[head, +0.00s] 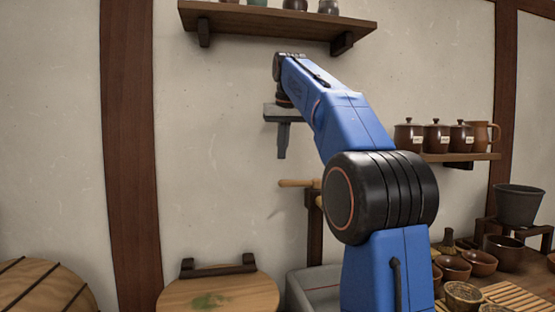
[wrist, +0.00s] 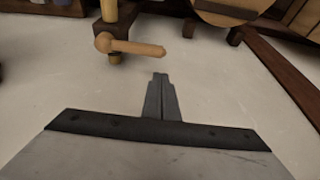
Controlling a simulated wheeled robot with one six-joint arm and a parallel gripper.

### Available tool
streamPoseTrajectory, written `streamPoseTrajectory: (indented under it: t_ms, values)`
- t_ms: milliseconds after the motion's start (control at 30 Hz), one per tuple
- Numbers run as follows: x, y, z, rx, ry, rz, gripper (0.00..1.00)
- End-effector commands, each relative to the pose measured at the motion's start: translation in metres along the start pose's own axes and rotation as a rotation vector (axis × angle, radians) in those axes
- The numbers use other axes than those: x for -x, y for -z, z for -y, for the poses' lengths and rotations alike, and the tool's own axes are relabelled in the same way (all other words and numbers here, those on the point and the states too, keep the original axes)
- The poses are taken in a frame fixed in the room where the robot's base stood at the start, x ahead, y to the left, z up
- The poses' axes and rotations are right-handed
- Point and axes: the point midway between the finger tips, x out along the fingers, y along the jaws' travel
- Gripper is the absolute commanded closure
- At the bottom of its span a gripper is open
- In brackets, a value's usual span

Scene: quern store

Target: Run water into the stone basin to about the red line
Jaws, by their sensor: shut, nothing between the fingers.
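The grey stone basin (head: 296,291) is low in the head view, cut off by the lower edge and partly behind my arm. A dark wooden post (head: 314,232) with a pale wooden handle (head: 297,183) stands by the basin, partly behind my arm. The handle also shows in the wrist view (wrist: 140,49), sticking out sideways. My gripper (head: 282,155) is shut and empty, pointing down, above the handle and apart from it. Its closed fingers show in the wrist view (wrist: 160,78). No running water is visible.
A wall shelf (head: 270,22) with pots is above my gripper. Lidded jars and a mug stand on a right-hand shelf (head: 460,157). Bowls and a grey pot (head: 520,204) are at lower right. A round wooden board (head: 240,292) is left of the basin. The wall left of my gripper is bare.

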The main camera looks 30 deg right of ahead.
Motion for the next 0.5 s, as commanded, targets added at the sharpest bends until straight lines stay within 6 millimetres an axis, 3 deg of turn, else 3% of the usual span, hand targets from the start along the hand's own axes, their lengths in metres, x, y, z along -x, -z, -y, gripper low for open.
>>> streamPoseTrajectory:
  t_ms: [300, 500]
  values:
    - [-0.052, -0.001, 0.0, 0.0, 0.0, 0.003, 1.0]
    - [-0.077, -0.001, 0.0, 0.0, 0.0, 0.001, 1.0]
